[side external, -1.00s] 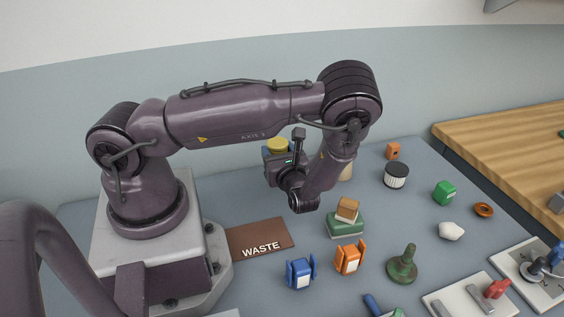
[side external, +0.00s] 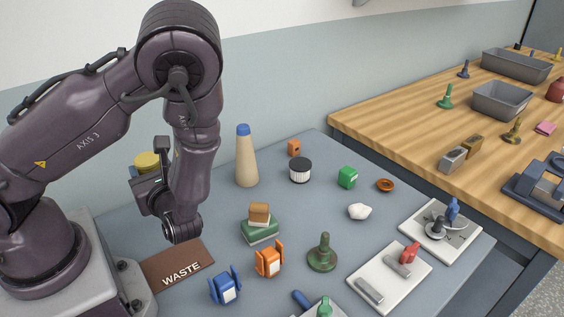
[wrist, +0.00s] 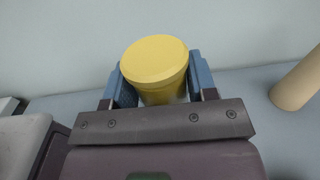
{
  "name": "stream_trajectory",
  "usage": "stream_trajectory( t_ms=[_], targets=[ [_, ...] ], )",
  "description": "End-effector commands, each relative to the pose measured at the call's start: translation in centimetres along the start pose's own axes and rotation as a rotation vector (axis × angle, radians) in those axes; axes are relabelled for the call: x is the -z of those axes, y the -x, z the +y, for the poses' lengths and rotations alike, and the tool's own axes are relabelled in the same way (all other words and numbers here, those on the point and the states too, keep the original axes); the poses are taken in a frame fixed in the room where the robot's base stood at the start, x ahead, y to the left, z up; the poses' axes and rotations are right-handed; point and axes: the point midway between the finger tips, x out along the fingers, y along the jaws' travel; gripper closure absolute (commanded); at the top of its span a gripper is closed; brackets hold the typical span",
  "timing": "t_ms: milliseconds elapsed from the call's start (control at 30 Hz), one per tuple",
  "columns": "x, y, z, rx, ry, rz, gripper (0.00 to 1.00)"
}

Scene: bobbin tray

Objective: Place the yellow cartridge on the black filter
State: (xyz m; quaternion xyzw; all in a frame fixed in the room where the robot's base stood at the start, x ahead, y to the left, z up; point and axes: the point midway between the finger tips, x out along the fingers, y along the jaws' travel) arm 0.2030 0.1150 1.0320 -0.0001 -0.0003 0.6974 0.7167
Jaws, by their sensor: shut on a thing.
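The yellow cartridge (side external: 147,159) is a squat yellow cylinder. My gripper (wrist: 159,80) is shut on it, with a blue-grey finger on each side in the wrist view, where the round yellow top (wrist: 155,57) faces up. In the side view my gripper holds it in the air at the left, behind the brown WASTE mat. The black filter (side external: 300,172) stands upright on the blue-grey table, towards the back right of my gripper. It is a short round piece with a dark top and pale ribbed sides. Its top is bare.
A beige cone with a blue tip (side external: 246,162) stands between my gripper and the filter; it also shows in the wrist view (wrist: 298,82). An orange block (side external: 294,148) and a green block (side external: 347,178) flank the filter. Stacked blocks (side external: 260,226) stand nearer the front.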

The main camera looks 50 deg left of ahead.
Motion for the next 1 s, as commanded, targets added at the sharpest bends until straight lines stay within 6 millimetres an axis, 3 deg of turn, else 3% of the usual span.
stream_trajectory(
  t_ms=[167,300,400,500,667,767,1000],
  targets=[
    [-0.4,0.5,-8.2,0.178,0.010,-0.001,0.75],
    [-2.2,1.3,-14.8,0.351,0.011,-0.001,0.75],
    [-3.7,2.0,-18.4,0.457,0.009,-0.002,0.75],
    [-4.9,2.8,-20.9,0.541,0.006,-0.002,0.75],
    [-5.5,3.6,-23.2,0.620,0.001,-0.002,0.75],
    [-4.8,3.4,-24.6,0.630,-0.001,-0.003,0.75],
    [-2.2,2.3,-30.0,0.628,0.001,-0.002,0.75]
  ],
)
